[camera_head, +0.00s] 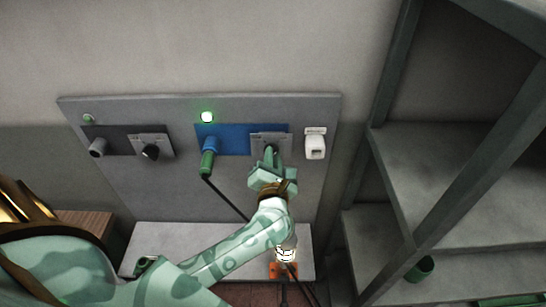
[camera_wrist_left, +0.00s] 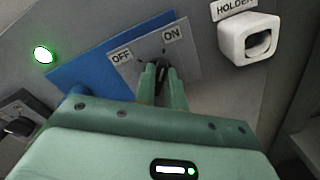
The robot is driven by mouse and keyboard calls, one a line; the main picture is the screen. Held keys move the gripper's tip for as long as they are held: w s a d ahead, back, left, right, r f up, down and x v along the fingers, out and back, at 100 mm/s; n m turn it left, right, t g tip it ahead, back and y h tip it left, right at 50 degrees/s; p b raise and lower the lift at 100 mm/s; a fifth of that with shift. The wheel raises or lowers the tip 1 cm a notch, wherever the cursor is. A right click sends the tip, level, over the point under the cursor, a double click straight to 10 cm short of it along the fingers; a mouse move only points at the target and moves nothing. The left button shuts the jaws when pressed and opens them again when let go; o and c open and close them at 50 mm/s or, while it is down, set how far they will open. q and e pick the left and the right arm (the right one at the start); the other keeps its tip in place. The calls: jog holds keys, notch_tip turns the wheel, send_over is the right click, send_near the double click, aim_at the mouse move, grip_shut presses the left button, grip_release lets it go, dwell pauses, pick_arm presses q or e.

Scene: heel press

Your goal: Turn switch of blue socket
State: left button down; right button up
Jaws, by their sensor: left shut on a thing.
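The blue socket panel (camera_head: 236,131) is on the grey wall board, with a green plug (camera_head: 207,163) in its socket at the left end. Its grey switch plate (camera_head: 284,138) is at the right end; in the left wrist view the plate (camera_wrist_left: 187,52) reads OFF at left and ON at right. My left gripper (camera_head: 270,152) is at this plate, its fingers shut on the dark switch knob (camera_wrist_left: 162,74). The fingers hide most of the knob, so its exact angle is hard to tell. The lamp (camera_head: 207,117) above the blue panel glows bright with a green rim. My right gripper is not in view.
A white holder (camera_head: 315,144) is just right of the switch. A dark socket panel with a black knob (camera_head: 151,151) is at the left. The plug's black cable hangs toward a glowing object with an orange base (camera_head: 276,270). Grey shelves (camera_head: 440,165) stand at the right.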

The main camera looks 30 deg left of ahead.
pick_arm(q)
jog(key=c, duration=1.5)
grip_release()
jog(key=shift+f, duration=0.1)
jog(key=shift+o, duration=0.2)
jog(key=b+v, duration=0.3)
jog(key=v, duration=1.3)
jog(key=shift+s+b, duration=0.2)
jog(key=shift+b, duration=0.2)
